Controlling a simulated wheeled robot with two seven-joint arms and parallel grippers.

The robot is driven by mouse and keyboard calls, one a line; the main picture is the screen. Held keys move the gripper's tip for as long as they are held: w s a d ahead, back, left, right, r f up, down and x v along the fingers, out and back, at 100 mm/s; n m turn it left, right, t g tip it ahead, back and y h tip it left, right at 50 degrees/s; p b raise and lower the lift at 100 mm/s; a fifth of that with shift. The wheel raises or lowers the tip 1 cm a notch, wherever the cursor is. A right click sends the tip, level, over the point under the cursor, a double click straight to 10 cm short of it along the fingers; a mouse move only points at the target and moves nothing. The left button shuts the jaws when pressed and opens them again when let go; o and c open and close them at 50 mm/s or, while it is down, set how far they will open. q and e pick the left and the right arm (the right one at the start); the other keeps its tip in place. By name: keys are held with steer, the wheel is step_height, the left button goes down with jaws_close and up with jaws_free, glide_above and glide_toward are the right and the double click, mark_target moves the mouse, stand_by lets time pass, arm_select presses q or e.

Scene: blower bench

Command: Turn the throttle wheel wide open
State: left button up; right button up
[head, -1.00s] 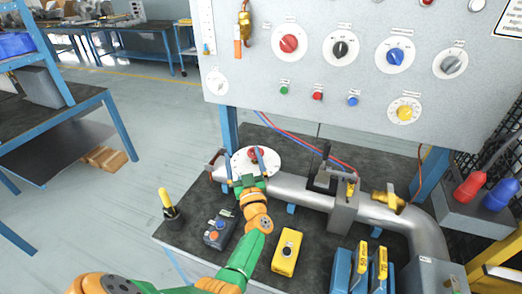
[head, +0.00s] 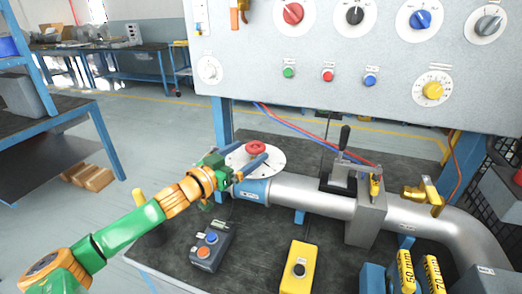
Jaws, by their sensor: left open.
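The throttle wheel appears to be the small red handwheel (head: 256,147) at the centre of a white marked disc (head: 270,164), above the left end of the grey pipe (head: 312,194). My left gripper (head: 244,144) is open and reaches in from the lower left. One finger is left of the red wheel and the other passes on its near side, over the disc. I cannot tell whether either finger touches the wheel. The gripper hides part of the disc. My right gripper is not in view.
A control panel (head: 325,95) with knobs and buttons hangs above the bench. A clamp-like fitting with a black handle (head: 343,138) and a brass valve (head: 424,196) sit along the pipe. A grey button box (head: 208,247) and a yellow button box (head: 299,268) stand in front.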

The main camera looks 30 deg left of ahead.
mark_target(262, 142)
arm_select(q)
steer(key=shift+w+r, duration=0.3)
steer(key=shift+r, duration=0.05)
steer(key=w, duration=0.1)
steer(key=w+p, duration=0.1)
steer(key=w, duration=0.1)
steer(key=w+p, duration=0.1)
steer(key=w, duration=0.1)
steer(key=shift+d, duration=0.3)
steer(key=shift+w+d+f, duration=0.1)
steer(key=shift+w+f, duration=0.05)
steer(key=shift+w, duration=0.35)
steer(key=c, duration=1.4)
